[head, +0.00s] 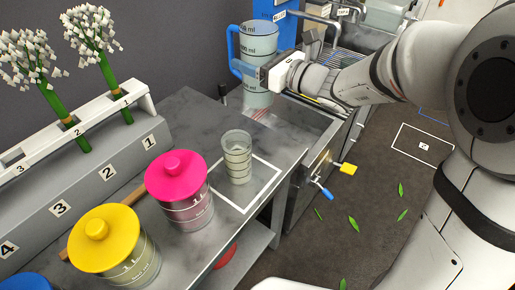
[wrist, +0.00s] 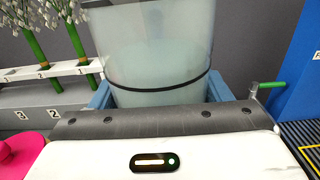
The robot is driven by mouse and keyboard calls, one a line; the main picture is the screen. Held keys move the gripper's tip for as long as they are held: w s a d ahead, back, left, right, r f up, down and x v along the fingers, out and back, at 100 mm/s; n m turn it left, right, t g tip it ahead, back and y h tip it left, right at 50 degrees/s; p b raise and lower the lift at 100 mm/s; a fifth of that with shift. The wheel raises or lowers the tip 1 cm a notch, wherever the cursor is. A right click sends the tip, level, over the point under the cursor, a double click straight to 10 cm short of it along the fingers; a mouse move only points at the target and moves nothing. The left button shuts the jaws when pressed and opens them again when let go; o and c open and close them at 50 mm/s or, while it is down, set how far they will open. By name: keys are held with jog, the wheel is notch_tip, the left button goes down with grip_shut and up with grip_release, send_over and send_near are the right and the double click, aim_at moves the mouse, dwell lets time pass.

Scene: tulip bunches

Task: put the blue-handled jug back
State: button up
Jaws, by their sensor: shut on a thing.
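The blue-handled jug (head: 259,42) is a tall, clear vessel with ml marks, upright at the back near the sink. Its blue handle (head: 232,45) points left in the head view. My gripper (head: 257,72) is shut on the jug's body, below the middle. In the wrist view the jug (wrist: 155,50) fills the space between the blue fingers of my gripper (wrist: 157,95). A dark band crosses the jug there. Its base is near the counter and sink edge; I cannot tell if it touches.
A small clear beaker (head: 236,157) stands at a white marked square (head: 262,190) on the counter. Pink-lidded (head: 179,180) and yellow-lidded (head: 103,240) jars stand nearer. A numbered rack (head: 75,160) holds white flower bunches. Sink taps (head: 318,25) are to the right.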

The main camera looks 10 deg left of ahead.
jog(key=f+b, duration=0.1)
jog(key=f, duration=0.1)
jog(key=f+b, duration=0.1)
jog(key=f, duration=0.1)
jog(key=f+b, duration=0.1)
jog(key=f, duration=0.1)
jog(key=shift+w+f+b, duration=0.15)
jog(key=shift+w+b, duration=0.1)
jog(key=shift+b, duration=0.05)
notch_tip(320, 180, down, 10)
jog(key=b, duration=0.2)
jog(key=shift+s, duration=0.1)
jog(key=shift+f+b, duration=0.1)
jog(key=shift+b, duration=0.2)
jog(key=o, duration=1.7)
